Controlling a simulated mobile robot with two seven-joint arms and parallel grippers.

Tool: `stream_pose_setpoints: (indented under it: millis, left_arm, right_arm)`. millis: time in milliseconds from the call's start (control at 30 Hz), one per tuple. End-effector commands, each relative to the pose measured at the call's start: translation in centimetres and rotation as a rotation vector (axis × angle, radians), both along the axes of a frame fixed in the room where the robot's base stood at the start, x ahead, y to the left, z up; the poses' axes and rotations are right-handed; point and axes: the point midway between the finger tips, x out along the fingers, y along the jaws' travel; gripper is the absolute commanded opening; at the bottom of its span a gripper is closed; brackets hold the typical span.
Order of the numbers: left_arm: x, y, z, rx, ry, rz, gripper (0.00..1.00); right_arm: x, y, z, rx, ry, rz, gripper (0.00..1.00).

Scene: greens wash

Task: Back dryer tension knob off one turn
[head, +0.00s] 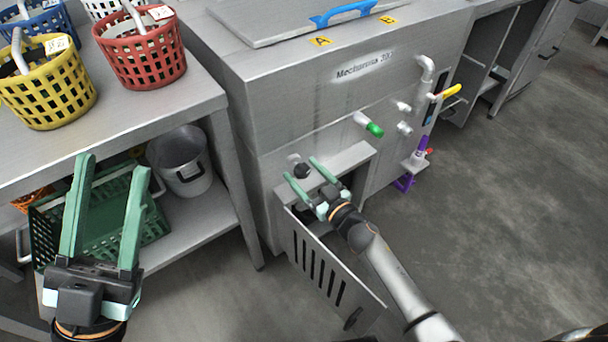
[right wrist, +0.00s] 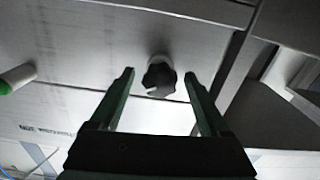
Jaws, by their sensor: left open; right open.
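A dark knob (head: 302,171) on a pale round stub sticks out of the front of the steel machine (head: 330,112), above its open compartment. I take it as the tension knob. My right gripper (head: 299,168) is open, its fingertips to either side of the knob. In the right wrist view the dark knob (right wrist: 160,77) lies between the fingertips, with a gap on both sides; whether the tips reach its depth is hard to tell. My left gripper (head: 114,164) is open and empty, over the shelf unit at the left, far from the knob.
A slotted door (head: 318,268) hangs open below my right gripper. A green-tipped handle (head: 369,125) and a yellow-handled valve (head: 448,92) project further right. Red (head: 142,58) and yellow (head: 48,90) baskets stand on the left bench, with a green crate (head: 155,222) and a pot (head: 186,172) below.

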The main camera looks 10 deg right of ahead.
Motion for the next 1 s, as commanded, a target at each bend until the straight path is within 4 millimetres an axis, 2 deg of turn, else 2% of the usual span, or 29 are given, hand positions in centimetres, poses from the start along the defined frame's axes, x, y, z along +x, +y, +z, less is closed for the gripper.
stream_pose_setpoints:
  millis: [333, 1000]
  left_arm:
    - [0.00, -0.05, -0.09, -0.001, 0.002, -0.002, 0.50]
    - [0.01, -0.07, -0.11, 0.002, 0.003, -0.003, 0.50]
  right_arm:
    - [0.30, 0.15, 0.04, 0.000, 0.000, 0.000, 0.79]
    - [0.26, 0.13, 0.01, -0.001, 0.000, 0.000, 0.04]
